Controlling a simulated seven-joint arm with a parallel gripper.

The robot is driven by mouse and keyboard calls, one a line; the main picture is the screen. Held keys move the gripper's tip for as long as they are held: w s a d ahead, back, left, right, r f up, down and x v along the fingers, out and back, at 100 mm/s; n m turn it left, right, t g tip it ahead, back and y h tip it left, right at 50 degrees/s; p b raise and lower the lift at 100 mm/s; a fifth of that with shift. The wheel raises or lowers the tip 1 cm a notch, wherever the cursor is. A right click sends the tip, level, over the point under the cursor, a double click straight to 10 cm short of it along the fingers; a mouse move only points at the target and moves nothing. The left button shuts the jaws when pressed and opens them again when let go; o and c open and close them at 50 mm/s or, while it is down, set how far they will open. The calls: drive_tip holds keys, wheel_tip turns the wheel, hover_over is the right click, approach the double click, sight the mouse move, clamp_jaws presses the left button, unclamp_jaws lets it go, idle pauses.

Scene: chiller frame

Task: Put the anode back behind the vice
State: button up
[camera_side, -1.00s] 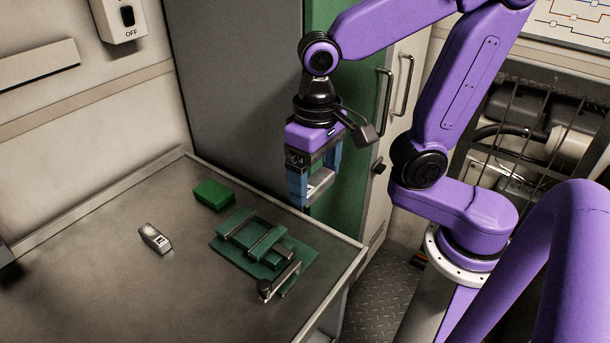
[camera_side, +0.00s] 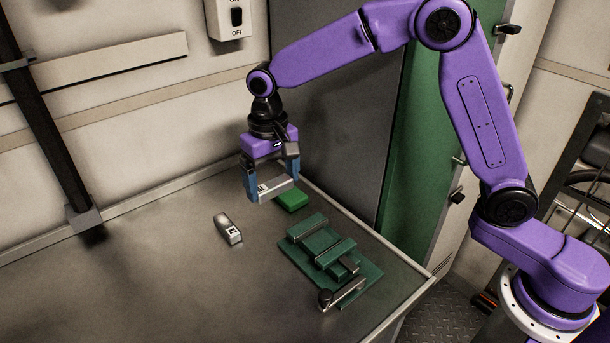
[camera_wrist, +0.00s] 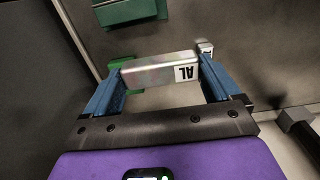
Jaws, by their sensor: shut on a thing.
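My gripper (camera_side: 272,192) is shut on a silver-grey bar marked AL (camera_wrist: 160,71), apparently an anode, gripped across its length between the blue fingers. The bar (camera_side: 275,188) is held above the bench, near the green block and beyond the vice in the side view. The green vice (camera_side: 322,247) sits on its base plate towards the bench's right edge, its handle bar at the front. It shows partly at the top of the wrist view (camera_wrist: 128,10).
A green block (camera_side: 293,200) lies behind the vice, close to my gripper. The bench (camera_side: 130,275) is clear at left and front. A grey panel (camera_side: 340,110) stands along the far side. A dark post (camera_side: 45,130) rises at the left.

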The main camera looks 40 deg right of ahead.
drive_tip(key=w+f, duration=0.6)
drive_tip(key=w, duration=0.1)
drive_tip(key=shift+w+a+f, duration=0.1)
drive_tip(key=shift+a+f, duration=0.2)
drive_tip(key=shift+a, duration=0.05)
drive_tip(key=shift+f, duration=2.35)
drive_tip(key=o, duration=0.9)
drive_tip(key=shift+c, duration=0.2)
wheel_tip(320, 180, up, 7)
